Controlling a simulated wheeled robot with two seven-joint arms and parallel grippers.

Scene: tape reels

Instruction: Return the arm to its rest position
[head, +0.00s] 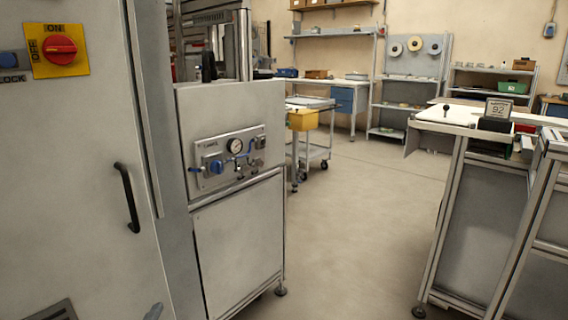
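Neither of my grippers shows in the head view, and I cannot see either arm clearly. Several round tape reels (415,44) hang on the grey panel of a shelf rack at the back wall. They are small and far away. Whether a gripper holds anything cannot be seen.
A large grey cabinet (80,190) with a black handle (127,198) stands close at left. Beside it is a lower unit with a gauge panel (229,159). A cart with a yellow bin (302,120) stands behind. A workbench (470,115) stands at right. The middle floor (345,225) is clear.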

